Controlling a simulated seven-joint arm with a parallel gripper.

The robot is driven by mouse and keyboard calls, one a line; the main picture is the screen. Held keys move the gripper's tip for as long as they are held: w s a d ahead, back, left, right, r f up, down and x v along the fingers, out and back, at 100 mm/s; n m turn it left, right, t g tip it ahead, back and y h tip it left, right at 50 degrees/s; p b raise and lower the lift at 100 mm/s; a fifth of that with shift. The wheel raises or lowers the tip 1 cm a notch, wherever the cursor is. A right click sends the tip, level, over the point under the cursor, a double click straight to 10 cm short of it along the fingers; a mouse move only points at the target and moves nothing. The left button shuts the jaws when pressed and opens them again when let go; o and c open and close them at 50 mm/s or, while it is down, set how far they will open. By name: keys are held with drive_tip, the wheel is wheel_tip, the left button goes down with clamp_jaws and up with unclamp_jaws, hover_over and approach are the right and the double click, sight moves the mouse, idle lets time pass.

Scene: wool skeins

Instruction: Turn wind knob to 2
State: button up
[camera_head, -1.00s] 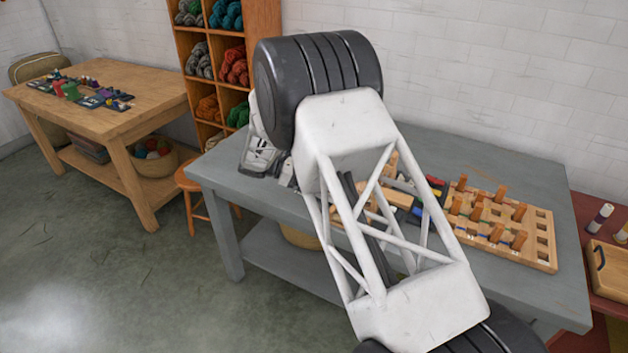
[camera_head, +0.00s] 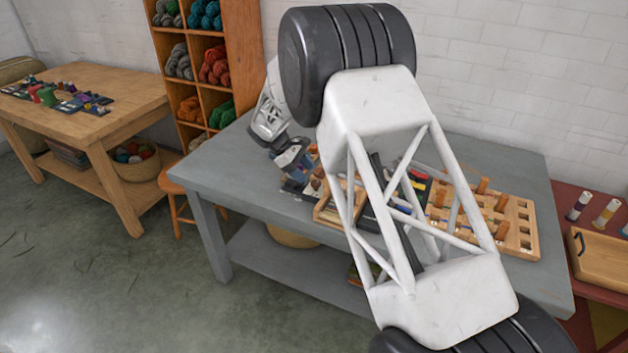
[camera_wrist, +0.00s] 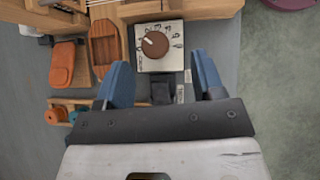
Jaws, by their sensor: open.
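The wind knob (camera_wrist: 154,45) is a round brown dial with a pale pointer line, on a white square plate (camera_wrist: 173,64) with figures around it. In the wrist view it sits at upper centre, beyond my fingertips. Its pointer aims to the upper left of the picture; I cannot read for sure which figure it meets. My gripper (camera_wrist: 163,78) is open and empty, with its two blue fingers apart and short of the knob. In the head view my arm hides most of this area, and the knob cannot be made out for sure.
A dark block (camera_wrist: 162,93) lies between my fingers, below the plate. A wooden shuttle-like piece (camera_wrist: 104,43) and an orange-brown piece (camera_wrist: 63,64) lie to the left. A peg board (camera_head: 519,225) stands on the grey table (camera_head: 222,165). The table's left part is clear.

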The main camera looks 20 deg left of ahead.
sight(316, 182)
drive_tip(key=w+r+m+g+y, duration=0.1)
drive_tip(key=m+y, duration=0.1)
drive_tip(key=w+r+m+g+y, duration=0.1)
drive_tip(key=r+y, duration=0.1)
drive_tip(key=shift+w+d+r+m+g, duration=0.1)
drive_tip(key=shift+w+d+m+g, duration=0.1)
drive_tip(key=shift+m+g, duration=0.15)
drive_tip(key=shift+x, duration=3.9)
drive_tip(key=shift+w, duration=0.1)
drive_tip(key=c, duration=0.9)
